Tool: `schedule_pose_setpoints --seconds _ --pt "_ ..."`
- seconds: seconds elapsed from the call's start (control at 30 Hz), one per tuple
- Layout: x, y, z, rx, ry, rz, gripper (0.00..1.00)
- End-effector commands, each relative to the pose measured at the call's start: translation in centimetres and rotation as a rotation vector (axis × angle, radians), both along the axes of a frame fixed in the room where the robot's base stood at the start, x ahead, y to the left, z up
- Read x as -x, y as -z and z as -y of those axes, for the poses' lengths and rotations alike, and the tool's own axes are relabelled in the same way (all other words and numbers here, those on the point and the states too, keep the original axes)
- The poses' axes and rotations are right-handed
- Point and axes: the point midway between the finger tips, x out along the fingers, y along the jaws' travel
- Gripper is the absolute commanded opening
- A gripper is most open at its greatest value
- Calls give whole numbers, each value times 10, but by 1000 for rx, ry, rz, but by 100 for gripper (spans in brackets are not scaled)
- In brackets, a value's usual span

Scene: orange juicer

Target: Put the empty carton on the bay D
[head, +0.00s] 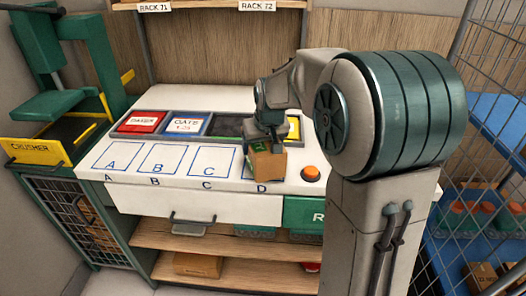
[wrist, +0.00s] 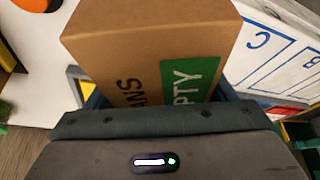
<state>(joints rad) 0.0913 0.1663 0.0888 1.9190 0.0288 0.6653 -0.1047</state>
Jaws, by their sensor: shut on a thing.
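The empty carton (head: 266,164) is a small brown box with a green label. In the wrist view the carton (wrist: 140,50) fills the upper middle, and the label's visible letters read "PTY". My gripper (head: 266,140) is shut on it from above, over the bay D area of the white counter. Bay D's letter (head: 261,188) shows just in front of the carton, and the carton and gripper hide most of that bay's outline. I cannot tell whether the carton touches the counter.
Bays A (head: 111,157), B (head: 157,159) and C (head: 208,161) lie empty to the left. An orange button (head: 311,173) is just right of the carton. Coloured trays (head: 142,122) line the back. The crusher (head: 40,150) stands at left, a wire cage (head: 490,130) at right.

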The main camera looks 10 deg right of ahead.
Motion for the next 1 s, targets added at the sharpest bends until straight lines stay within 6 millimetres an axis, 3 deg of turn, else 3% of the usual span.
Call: schedule_pose_setpoints --seconds 0.17,0.53,0.57,0.63,1.0 --pt "0 24 0 0 0 -2 54" --pt "0 29 0 0 0 0 54" --pt "0 29 0 0 0 0 80" --pt "0 28 0 0 0 0 99" --pt "0 23 1 0 0 0 99"
